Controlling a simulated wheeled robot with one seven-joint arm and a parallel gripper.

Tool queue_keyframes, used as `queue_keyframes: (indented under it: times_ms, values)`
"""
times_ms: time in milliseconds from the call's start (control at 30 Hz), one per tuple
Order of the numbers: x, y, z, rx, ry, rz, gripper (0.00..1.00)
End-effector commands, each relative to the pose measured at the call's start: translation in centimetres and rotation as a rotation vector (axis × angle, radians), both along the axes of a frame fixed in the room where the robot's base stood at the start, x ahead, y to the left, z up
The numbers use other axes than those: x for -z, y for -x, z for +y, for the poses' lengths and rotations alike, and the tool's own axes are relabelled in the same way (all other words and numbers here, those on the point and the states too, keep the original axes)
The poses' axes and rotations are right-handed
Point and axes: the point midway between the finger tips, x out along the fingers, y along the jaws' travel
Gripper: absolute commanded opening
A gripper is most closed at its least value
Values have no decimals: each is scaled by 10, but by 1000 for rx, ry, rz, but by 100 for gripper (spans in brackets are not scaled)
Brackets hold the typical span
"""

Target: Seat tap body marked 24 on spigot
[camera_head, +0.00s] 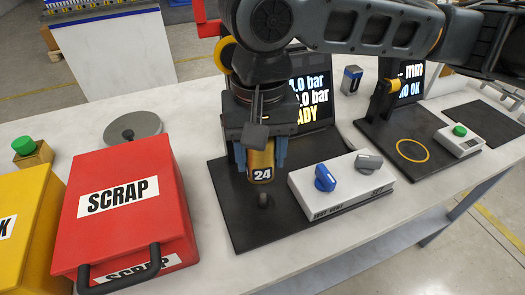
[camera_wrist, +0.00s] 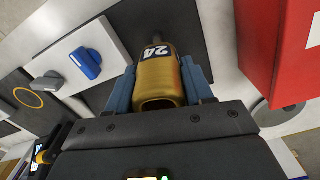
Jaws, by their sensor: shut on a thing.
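The dark spigot (camera_head: 263,201) stands on the black fixture plate (camera_head: 236,215), just below the tap body in the head view. A small gap shows between them there. In the wrist view part of the spigot (camera_wrist: 157,38) shows past the label end of the tap body.
A white control box (camera_head: 340,188) with a blue knob (camera_head: 325,178) and a grey knob stands right of the spigot. A screen (camera_head: 311,100) is behind. A red SCRAP bin (camera_head: 125,215) stands at left. A second station with a yellow ring (camera_head: 412,150) is at right.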

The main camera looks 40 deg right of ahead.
Motion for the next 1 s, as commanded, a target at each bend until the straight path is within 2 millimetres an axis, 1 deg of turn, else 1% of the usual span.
queue_keyframes:
  times_ms: [100,267,800,1000]
  values:
    - [0,-1,0,52,-1,0,0]
    - [5,-1,0,70,0,-1,0]
    - [46,-1,0,66,0,-1,0]
    - [50,-1,0,65,-1,0,0]
